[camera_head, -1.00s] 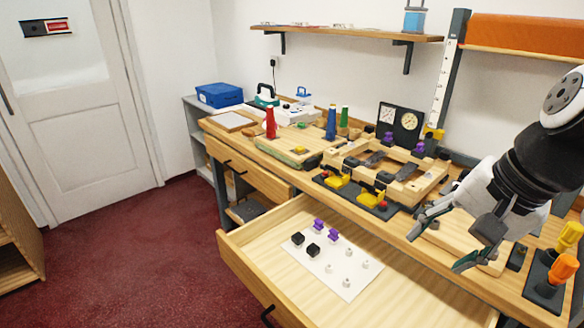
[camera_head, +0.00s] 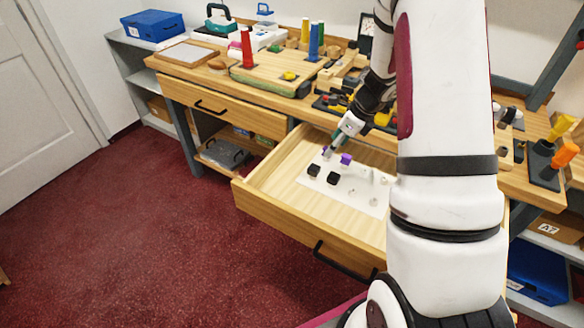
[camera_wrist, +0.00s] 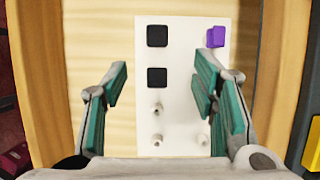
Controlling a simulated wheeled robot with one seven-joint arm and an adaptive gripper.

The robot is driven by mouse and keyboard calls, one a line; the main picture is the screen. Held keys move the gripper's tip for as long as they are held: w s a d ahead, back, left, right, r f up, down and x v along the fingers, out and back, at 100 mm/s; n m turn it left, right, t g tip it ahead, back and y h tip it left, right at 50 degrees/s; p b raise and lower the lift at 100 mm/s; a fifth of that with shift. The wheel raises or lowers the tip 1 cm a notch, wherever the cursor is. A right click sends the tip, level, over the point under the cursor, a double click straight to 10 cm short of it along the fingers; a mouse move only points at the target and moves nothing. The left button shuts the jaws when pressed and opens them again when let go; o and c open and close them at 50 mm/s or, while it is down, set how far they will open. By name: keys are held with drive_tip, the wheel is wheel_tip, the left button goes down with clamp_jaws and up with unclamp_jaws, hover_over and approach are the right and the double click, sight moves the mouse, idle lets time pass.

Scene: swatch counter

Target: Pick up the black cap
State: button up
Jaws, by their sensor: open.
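Two black caps lie on a white board (camera_head: 350,194) in the open drawer. In the wrist view one black cap (camera_wrist: 157,36) is at the top and the other black cap (camera_wrist: 157,77) is below it, in the gap between the fingers as seen from above. They also show in the head view, the left cap (camera_head: 314,170) and the right cap (camera_head: 333,178). My gripper (camera_wrist: 160,88) is open and empty above the board, pointing down.
A purple cap (camera_wrist: 216,36) is to the right of the upper black cap. Several small white pegs (camera_wrist: 157,108) stand on the board. The drawer's front wall (camera_head: 300,226) and side walls rise around it. The counter behind is crowded.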

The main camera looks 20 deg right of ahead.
sight(314, 167)
drive_tip(key=x, duration=0.9)
drive_tip(key=shift+r+b, duration=0.1)
drive_tip(key=shift+b, duration=0.2)
drive_tip(key=x, duration=0.5)
drive_tip(key=shift+w+a+r, duration=0.1)
drive_tip(key=shift+a, duration=0.2)
drive_tip(key=c, duration=0.9)
